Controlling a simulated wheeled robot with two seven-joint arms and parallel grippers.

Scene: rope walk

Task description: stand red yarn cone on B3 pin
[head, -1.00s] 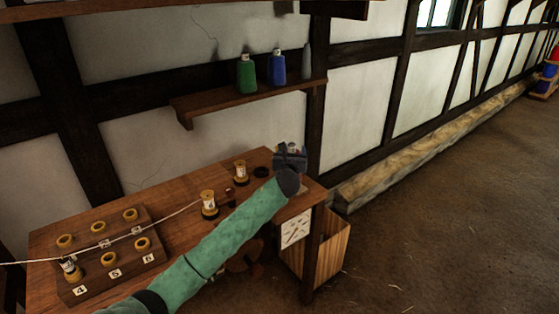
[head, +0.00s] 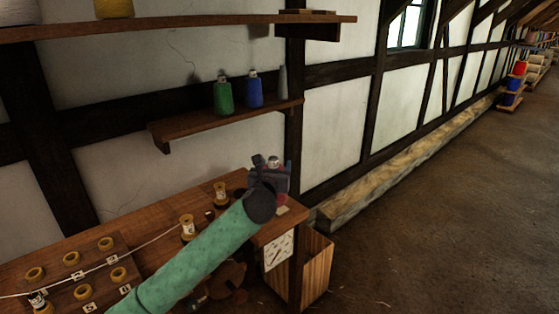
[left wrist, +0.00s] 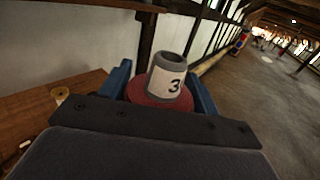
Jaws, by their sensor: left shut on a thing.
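My left gripper (head: 273,172) is over the right end of the wooden table (head: 150,245). It is shut on the red yarn cone (head: 283,198), mostly hidden by the wrist. In the left wrist view the cone (left wrist: 140,92) sits between the blue fingers. Its red yarn surrounds a grey tip with a white label marked 3. The cone looks roughly upright. No pin marked B3 can be made out. My right gripper is not in view.
A low shelf above the table holds green (head: 223,96) and blue (head: 254,92) cones and a bare grey cone. A far rack (head: 510,107) holds red and blue cones. The floor right is open.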

